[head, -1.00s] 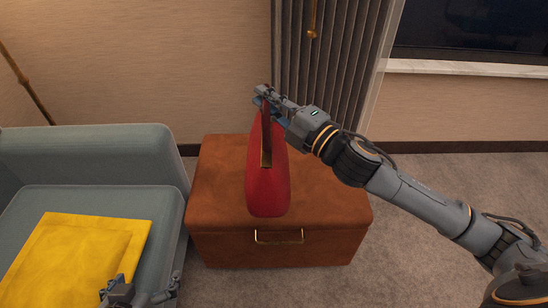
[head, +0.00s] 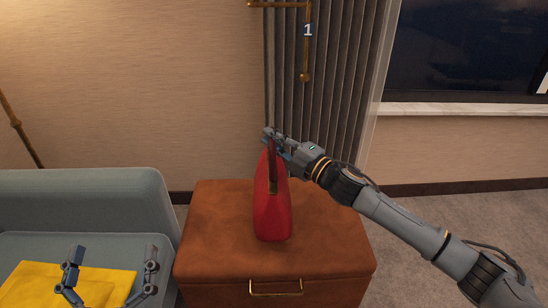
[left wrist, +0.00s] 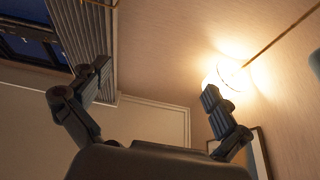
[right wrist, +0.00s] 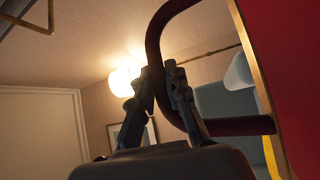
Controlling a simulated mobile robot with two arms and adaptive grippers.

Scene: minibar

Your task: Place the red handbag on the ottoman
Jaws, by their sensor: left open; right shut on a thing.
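The red handbag (head: 272,208) is upright over the middle of the brown leather ottoman (head: 215,240). Whether its base touches the top is hard to tell. My right gripper (head: 272,140) is shut on the bag's dark handle at the top. In the right wrist view the handle loop (right wrist: 155,45) passes by the fingers (right wrist: 160,80), and the red side of the bag (right wrist: 290,50) fills the right edge. My left gripper (head: 110,258) is open and empty, in front of the sofa at the lower left. The left wrist view shows its fingers (left wrist: 157,78) apart with nothing between them.
A grey-blue sofa (head: 80,200) with a yellow cushion (head: 30,282) stands left of the ottoman. A pleated curtain (head: 325,110) and a brass rod (head: 306,55) are behind it. The ottoman top is clear around the bag. Carpet is open at right.

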